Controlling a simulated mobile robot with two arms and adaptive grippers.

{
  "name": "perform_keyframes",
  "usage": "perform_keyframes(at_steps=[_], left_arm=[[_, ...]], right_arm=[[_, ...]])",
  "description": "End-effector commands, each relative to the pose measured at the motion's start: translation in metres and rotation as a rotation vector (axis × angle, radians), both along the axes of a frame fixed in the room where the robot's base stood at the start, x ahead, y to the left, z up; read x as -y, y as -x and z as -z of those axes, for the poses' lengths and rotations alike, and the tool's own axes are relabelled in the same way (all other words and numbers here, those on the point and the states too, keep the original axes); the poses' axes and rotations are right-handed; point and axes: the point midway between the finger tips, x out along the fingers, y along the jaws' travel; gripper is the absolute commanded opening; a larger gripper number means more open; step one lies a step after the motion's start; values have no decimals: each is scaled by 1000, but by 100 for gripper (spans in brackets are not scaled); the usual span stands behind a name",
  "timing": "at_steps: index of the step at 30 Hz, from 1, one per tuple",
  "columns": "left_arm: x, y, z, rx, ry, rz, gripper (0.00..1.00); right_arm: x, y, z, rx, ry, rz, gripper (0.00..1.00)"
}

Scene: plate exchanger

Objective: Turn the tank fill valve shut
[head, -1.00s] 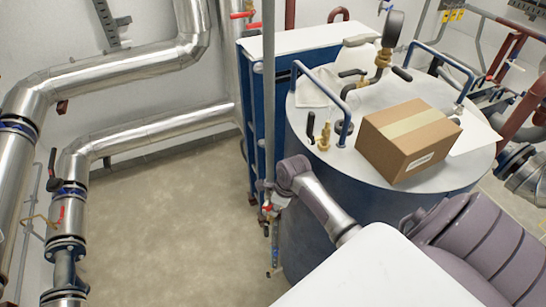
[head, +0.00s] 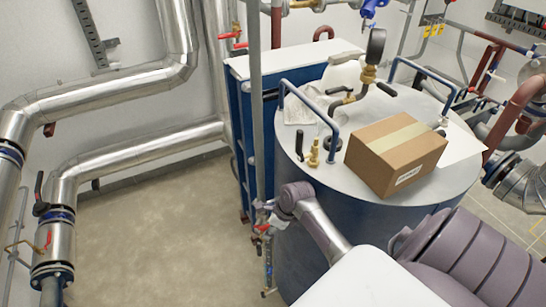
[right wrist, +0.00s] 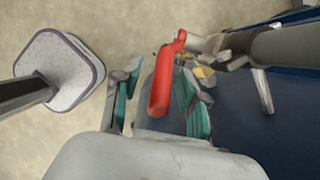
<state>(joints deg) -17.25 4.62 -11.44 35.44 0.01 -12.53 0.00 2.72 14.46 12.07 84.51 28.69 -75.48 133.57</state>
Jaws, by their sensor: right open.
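A red lever handle (head: 262,228) sits low on the thin vertical pipe (head: 256,120) beside the tank; I take it to be the fill valve. In the right wrist view the red lever (right wrist: 160,85) lies between the two fingers of my right gripper (right wrist: 158,98). The fingers, with green sides, stand apart on either side of it; I cannot tell whether either touches it. The brassy valve body (right wrist: 205,75) is partly hidden behind the lever and finger. In the head view my right gripper (head: 273,218) is small, at the pipe. My left gripper is not in view.
The blue tank (head: 300,240) with a white top carries a cardboard box (head: 395,155), blue handrails and a gauge (head: 375,45). A blue frame (head: 245,150) stands behind the pipe. Large silver pipes (head: 130,165) run at the left. The floor (head: 160,230) between is clear.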

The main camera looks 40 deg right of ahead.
Motion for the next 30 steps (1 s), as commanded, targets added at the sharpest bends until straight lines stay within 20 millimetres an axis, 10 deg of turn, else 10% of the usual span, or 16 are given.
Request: perform_keyframes(at_steps=[15,30], left_arm=[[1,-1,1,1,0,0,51],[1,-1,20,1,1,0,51]], right_arm=[[-10,-21,-20,-317,201,1,43],[-11,-20,-112,-308,193,1,43]])
